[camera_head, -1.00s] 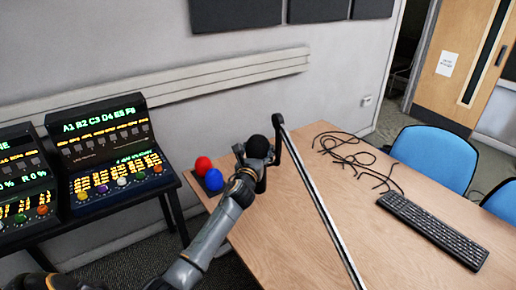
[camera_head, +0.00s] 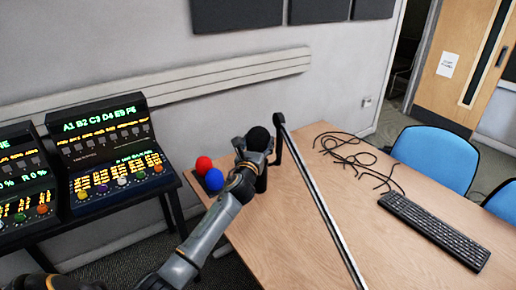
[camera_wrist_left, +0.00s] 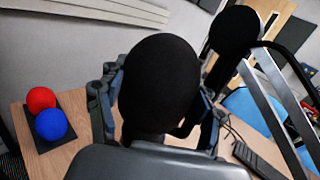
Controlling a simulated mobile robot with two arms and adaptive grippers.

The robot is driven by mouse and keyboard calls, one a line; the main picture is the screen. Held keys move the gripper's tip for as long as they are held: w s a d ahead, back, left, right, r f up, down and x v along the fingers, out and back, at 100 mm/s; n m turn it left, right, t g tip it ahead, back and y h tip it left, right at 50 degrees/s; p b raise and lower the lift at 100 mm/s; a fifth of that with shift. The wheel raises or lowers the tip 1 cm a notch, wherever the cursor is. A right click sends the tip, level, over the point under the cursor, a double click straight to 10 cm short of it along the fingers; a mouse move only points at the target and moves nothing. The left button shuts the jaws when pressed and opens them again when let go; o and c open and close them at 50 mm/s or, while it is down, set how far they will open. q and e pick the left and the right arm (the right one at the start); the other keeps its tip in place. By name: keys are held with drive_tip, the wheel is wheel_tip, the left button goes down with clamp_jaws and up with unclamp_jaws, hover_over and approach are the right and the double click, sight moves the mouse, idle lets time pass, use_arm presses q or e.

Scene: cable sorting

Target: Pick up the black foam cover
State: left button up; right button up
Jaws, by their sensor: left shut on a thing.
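The black foam cover (camera_head: 258,139) is a rounded dark shape at the end of my left arm, near the table's far left corner. My left gripper (camera_head: 252,163) is shut on it. In the left wrist view the foam cover (camera_wrist_left: 160,82) stands large between the fingers, which touch its sides; its lower part is hidden by the gripper. My right gripper is not in view.
A metal boom arm (camera_head: 320,205) with a dark end stands just right of the gripper. Red (camera_head: 203,164) and blue (camera_head: 214,180) foam balls sit on a dark pad left of it. Black cables (camera_head: 355,155) and a keyboard (camera_head: 433,229) lie on the table (camera_head: 385,240) at right.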

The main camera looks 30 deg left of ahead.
use_arm(q)
drive_tip(key=t+b, duration=0.1)
drive_tip(key=b, duration=0.2)
drive_tip(key=s+f+t+y+b, duration=0.1)
drive_tip(key=b, duration=0.3)
drive_tip(key=shift+s+d+t, duration=0.1)
drive_tip(key=shift+d+t, duration=0.2)
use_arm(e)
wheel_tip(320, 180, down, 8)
use_arm(q)
wheel_tip(320, 180, up, 7)
drive_tip(key=s+p, duration=0.2)
drive_tip(key=p, duration=0.2)
drive_tip(key=s+d+r+g+p, duration=0.1)
drive_tip(key=s+d, duration=0.2)
drive_tip(key=s, duration=0.3)
drive_tip(key=s+d+g+h+p, duration=0.1)
drive_tip(key=s+d, duration=0.1)
drive_tip(key=s, duration=0.5)
drive_tip(key=s+d+r+g, duration=0.1)
drive_tip(key=s+d, duration=0.2)
drive_tip(key=s, duration=0.3)
wheel_tip(320, 180, up, 9)
drive_tip(key=p, duration=1.1)
drive_tip(key=shift+s, duration=0.15)
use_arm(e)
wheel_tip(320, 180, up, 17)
